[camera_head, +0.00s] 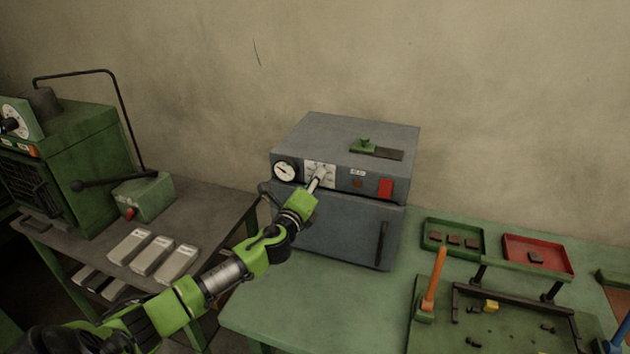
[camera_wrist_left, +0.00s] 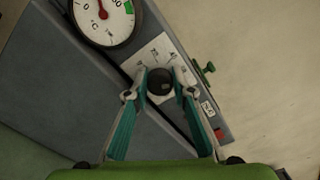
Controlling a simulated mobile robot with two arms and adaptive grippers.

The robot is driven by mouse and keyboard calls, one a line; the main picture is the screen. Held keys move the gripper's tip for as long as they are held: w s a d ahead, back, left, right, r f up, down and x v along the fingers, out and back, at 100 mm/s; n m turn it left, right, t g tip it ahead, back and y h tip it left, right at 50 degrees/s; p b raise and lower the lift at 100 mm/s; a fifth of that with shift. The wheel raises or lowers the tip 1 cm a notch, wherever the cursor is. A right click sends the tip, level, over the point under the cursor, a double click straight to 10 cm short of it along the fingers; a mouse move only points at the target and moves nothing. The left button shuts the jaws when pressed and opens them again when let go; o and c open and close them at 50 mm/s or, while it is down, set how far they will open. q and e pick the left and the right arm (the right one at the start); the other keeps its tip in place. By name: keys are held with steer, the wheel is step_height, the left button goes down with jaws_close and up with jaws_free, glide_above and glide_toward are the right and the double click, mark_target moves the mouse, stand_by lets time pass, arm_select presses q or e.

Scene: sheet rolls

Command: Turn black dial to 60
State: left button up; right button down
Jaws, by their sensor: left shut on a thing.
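The black dial (camera_wrist_left: 160,83) sits on a white scale plate on the front panel of a grey oven-like box (camera_head: 345,133). My left gripper (camera_wrist_left: 160,85) has a finger on each side of the dial and is shut on it. In the head view my left gripper (camera_head: 318,180) reaches the panel and hides the dial. Part of the scale plate (camera_head: 312,168) shows around it. The scale numbers are too small and blurred to read, so I cannot tell the dial's setting. My right gripper is not in view.
A round gauge (camera_head: 285,171) is left of the dial, and a red switch (camera_head: 386,188) is right. A green machine (camera_head: 75,150) stands on the left table. A green tray (camera_head: 453,224), a red tray (camera_head: 560,243) and a fixture with an orange handle (camera_head: 434,280) occupy the right table.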

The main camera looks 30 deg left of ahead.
arm_select(q)
steer(key=o, duration=1.1)
steer(key=shift+o, duration=0.2)
steer(key=v, duration=1.2)
steer(key=shift+s+f, duration=0.1)
steer(key=shift+f, duration=0.1)
